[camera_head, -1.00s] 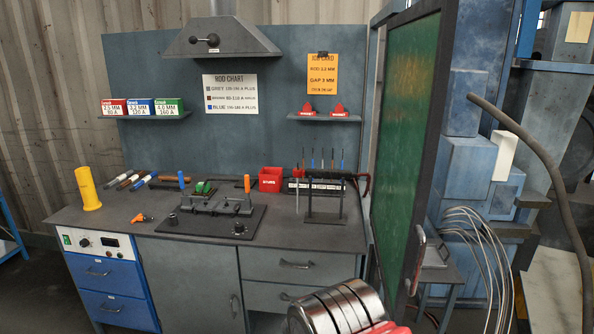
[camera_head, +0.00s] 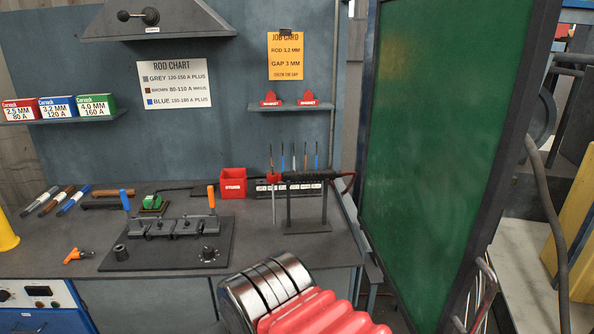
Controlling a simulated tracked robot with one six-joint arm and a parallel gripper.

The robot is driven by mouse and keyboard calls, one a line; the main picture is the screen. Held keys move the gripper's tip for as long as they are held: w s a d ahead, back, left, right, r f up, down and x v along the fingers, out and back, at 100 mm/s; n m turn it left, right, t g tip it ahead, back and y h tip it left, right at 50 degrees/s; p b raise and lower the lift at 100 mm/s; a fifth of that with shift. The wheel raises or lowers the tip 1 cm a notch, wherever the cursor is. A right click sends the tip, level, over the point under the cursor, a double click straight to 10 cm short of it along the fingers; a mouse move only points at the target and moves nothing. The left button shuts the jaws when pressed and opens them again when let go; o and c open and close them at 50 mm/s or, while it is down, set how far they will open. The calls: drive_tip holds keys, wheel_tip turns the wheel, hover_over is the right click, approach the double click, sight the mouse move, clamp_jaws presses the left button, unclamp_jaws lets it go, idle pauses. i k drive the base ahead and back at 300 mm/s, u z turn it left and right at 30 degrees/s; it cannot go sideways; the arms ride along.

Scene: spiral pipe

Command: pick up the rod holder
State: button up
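The rod holder (camera_head: 312,176) is a dark handle with a red head at its left end. It rests across a dark stand (camera_head: 307,225) at the back right of the bench. A thin pale rod (camera_head: 274,208) hangs down from its head, and a red cable loops off its right end. My arm, with metal rings and red bellows, shows at the bottom centre, in front of the bench. My gripper's fingers are not in view.
A red box (camera_head: 233,182) and a labelled rack (camera_head: 262,190) with several upright rods stand behind the holder. A clamp fixture on a dark plate (camera_head: 120,258) lies to the left. A green screen (camera_head: 440,150) closes off the right side. The bench front is clear near the stand.

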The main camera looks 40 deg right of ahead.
sight(298, 176)
drive_tip(key=z, duration=0.5)
drive_tip(key=i, duration=1.1)
drive_tip(key=z, duration=0.6)
